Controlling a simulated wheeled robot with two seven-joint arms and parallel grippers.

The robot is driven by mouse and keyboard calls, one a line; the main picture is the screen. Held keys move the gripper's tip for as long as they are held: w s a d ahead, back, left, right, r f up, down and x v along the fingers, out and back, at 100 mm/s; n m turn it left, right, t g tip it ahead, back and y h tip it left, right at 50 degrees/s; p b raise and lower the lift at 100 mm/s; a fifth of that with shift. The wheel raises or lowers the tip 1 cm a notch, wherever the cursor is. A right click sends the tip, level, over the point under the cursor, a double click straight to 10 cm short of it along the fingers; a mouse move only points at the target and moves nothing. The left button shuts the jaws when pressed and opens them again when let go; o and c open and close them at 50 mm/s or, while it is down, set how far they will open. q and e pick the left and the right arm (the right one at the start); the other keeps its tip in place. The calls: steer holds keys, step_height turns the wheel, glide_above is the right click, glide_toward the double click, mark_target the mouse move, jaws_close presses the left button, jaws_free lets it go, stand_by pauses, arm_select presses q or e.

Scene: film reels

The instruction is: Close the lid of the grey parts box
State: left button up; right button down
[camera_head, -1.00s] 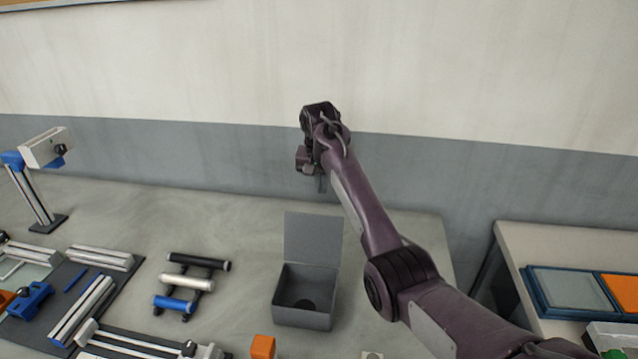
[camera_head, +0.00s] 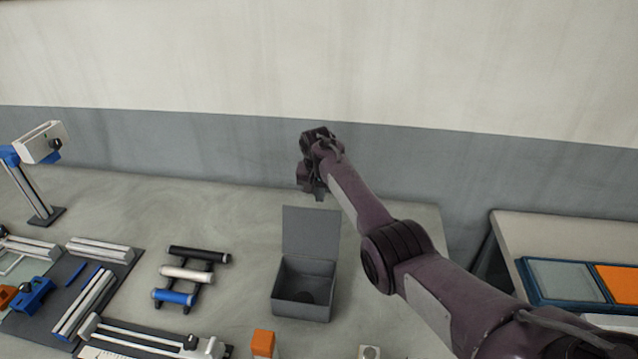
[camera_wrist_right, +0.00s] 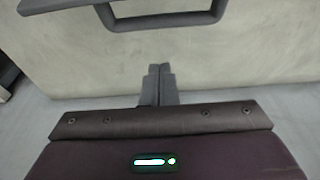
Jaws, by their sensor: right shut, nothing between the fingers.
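The grey parts box (camera_head: 301,309) stands on the table with its lid (camera_head: 311,232) raised upright at the back edge. A dark round thing lies inside the box. My right gripper (camera_head: 320,197) is behind and just above the top of the raised lid in the head view, pointing down. In the right wrist view its fingers (camera_wrist_right: 158,84) are together with nothing between them. A dark grey edge with a handle-like loop (camera_wrist_right: 165,22) shows at the top of that view; I cannot tell for sure which part of the box it is. My left gripper is not in view.
A rack of black, white and blue rollers (camera_head: 186,275) stands left of the box. An orange block (camera_head: 263,343) lies in front. A lamp-like stand (camera_head: 42,180) is at the far left. A side table with a blue tray (camera_head: 530,286) is at the right. The wall is close behind.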

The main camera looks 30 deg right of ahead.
mark_target(312, 229)
steer(key=s+a+p, duration=0.2)
steer(key=s+p, duration=0.1)
steer(key=shift+s+a+r, duration=0.1)
steer(key=shift+a+r, duration=0.15)
steer(key=shift+r, duration=0.15)
